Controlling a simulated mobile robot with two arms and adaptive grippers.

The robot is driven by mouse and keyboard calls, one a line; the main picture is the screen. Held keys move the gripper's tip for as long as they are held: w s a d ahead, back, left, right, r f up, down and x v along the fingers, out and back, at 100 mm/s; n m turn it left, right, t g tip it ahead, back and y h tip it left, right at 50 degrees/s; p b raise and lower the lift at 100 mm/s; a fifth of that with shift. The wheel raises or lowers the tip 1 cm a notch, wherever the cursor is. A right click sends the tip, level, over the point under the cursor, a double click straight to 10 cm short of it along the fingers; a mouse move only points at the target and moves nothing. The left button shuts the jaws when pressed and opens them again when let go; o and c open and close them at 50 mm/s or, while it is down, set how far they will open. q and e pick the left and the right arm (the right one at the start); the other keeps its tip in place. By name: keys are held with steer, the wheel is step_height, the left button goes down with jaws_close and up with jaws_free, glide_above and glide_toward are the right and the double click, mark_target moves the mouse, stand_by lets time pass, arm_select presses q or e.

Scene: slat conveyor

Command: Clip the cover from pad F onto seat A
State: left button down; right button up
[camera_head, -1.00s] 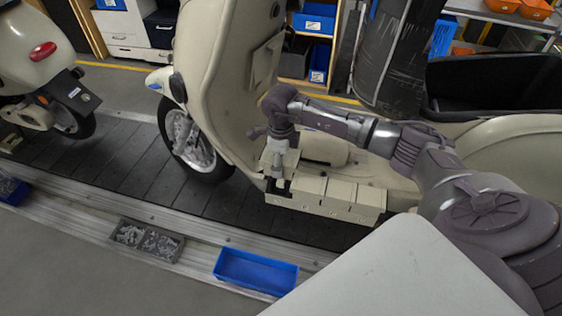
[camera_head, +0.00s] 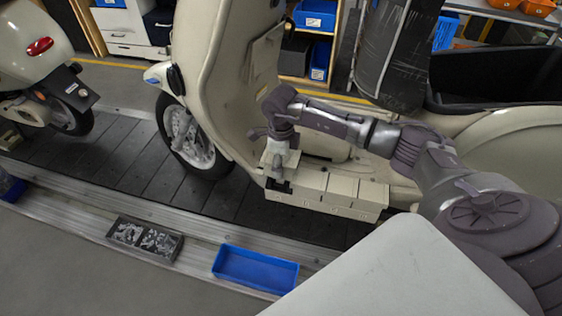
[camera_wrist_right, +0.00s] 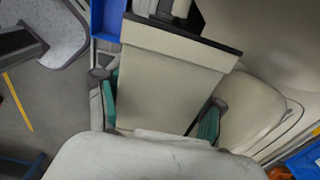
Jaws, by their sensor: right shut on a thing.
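My right gripper (camera_head: 282,172) is at the left end of a row of cream box-shaped covers (camera_head: 340,190) along the scooter's lower side. In the right wrist view its two teal-padded fingers (camera_wrist_right: 160,110) are shut on a cream cover (camera_wrist_right: 170,75) with a dark far edge. A dark part (camera_head: 283,186) shows at the row's left end, just below the gripper. I cannot tell whether the held cover touches it. Letters marking seats or pads are too small to read. My left gripper is out of view.
The cream scooter (camera_head: 215,85) stands on the slat conveyor (camera_head: 120,150), with another scooter (camera_head: 35,60) at the left. A blue bin (camera_head: 256,268) and a dark tray of small metal parts (camera_head: 145,238) lie along the conveyor's near edge. Shelves with blue bins stand behind.

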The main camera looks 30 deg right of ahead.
steer(key=shift+f+b, duration=1.95)
steer(key=shift+f, duration=0.6)
steer(key=shift+f+b, duration=0.5)
steer(key=shift+b, duration=0.15)
stand_by(0.3)
steer(key=o, duration=1.2)
steer(key=shift+o, duration=0.2)
steer(key=shift+w, duration=0.1)
steer(key=shift+d+r, duration=0.1)
steer(key=shift+r, duration=0.1)
steer(key=shift+w+r, duration=0.1)
steer(key=shift+r, duration=0.2)
steer(key=r, duration=1.1)
steer(key=shift+s, duration=0.2)
steer(key=shift+a+f, duration=0.1)
steer(key=shift+a, duration=0.1)
